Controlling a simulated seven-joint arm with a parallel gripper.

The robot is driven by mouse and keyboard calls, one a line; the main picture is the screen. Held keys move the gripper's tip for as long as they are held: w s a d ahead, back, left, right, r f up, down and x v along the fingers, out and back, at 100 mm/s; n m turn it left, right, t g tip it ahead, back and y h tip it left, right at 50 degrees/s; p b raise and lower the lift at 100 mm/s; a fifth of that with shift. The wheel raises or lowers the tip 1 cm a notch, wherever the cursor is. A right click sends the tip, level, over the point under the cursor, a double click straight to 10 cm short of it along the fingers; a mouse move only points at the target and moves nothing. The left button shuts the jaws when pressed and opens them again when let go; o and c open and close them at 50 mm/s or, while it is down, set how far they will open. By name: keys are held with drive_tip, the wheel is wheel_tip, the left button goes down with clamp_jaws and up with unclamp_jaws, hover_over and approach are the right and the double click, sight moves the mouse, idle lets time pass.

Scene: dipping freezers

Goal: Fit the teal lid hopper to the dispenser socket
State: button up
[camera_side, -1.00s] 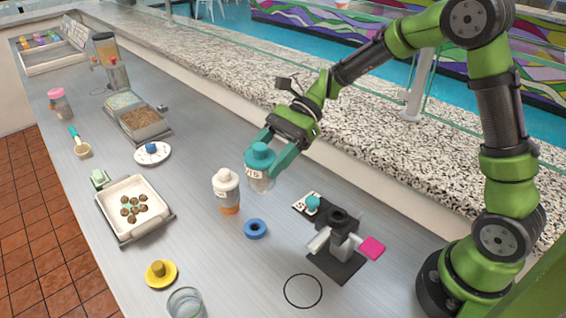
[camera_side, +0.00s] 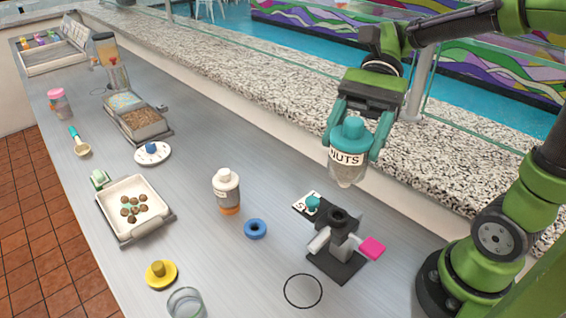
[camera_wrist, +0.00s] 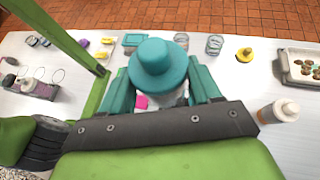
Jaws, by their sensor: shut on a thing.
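The teal lid hopper (camera_side: 347,165) is a clear jar with a teal knobbed lid and a label reading "NUTS". My gripper (camera_side: 359,138) is shut on it and holds it upright in the air, above and slightly right of the dispenser. In the wrist view the hopper's teal lid (camera_wrist: 157,68) sits between my fingers and hides most of the jar. The dispenser socket (camera_side: 338,217) is a dark ring on top of a grey stand with a black base. The hopper is apart from the socket.
A white-lidded bottle (camera_side: 226,188) and a blue ring (camera_side: 255,229) stand left of the dispenser. A small card with a teal knob (camera_side: 312,204) lies behind it, and a pink square (camera_side: 372,247) is at its right. A tray with brown balls (camera_side: 134,221) is further left.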

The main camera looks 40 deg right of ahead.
drive_tip(key=shift+f, duration=3)
drive_tip(key=shift+f, duration=1.25)
idle(1.8)
drive_tip(key=o, duration=1.3)
drive_tip(key=shift+o, duration=0.2)
drive_tip(key=shift+v, duration=3)
